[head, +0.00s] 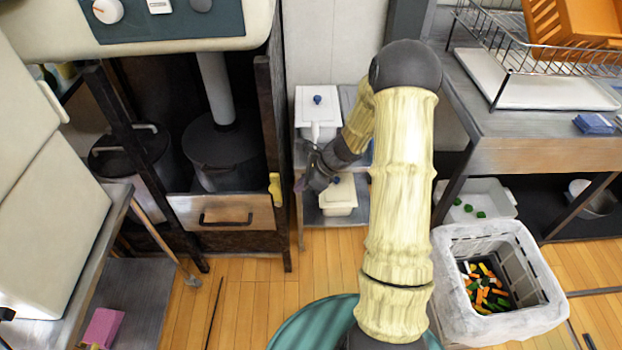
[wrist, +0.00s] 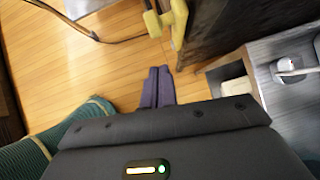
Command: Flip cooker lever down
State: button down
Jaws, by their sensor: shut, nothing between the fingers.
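A small yellow lever (head: 275,190) is on the right post of the dark wooden cooker cabinet (head: 262,130) in the head view. It also shows at the top of the wrist view (wrist: 178,20), beyond my fingertips. My gripper (head: 300,184) is just right of the lever in the head view, and a gap shows between them. In the wrist view my gripper (wrist: 158,72) has its two purple fingers together with nothing between them. The fingers do not appear to touch the lever.
A shelf with a white lidded box (head: 318,105) and a cream container (head: 338,195) stands close behind and right of my gripper. A drawer (head: 225,213) is at the cabinet's bottom. A white-lined crate (head: 455,300) of cut vegetables is on the right. Wooden floor (head: 240,300) is open in front.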

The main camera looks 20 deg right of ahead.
jog(key=shift+w+a+f, duration=0.1)
jog(key=shift+w+a, duration=0.3)
jog(key=shift+a, duration=0.45)
jog(key=shift+w+a+f, duration=0.1)
jog(key=shift+w+a, duration=0.3)
jog(key=shift+a, duration=0.45)
jog(key=shift+r+p, duration=0.15)
jog(key=shift+p, duration=0.2)
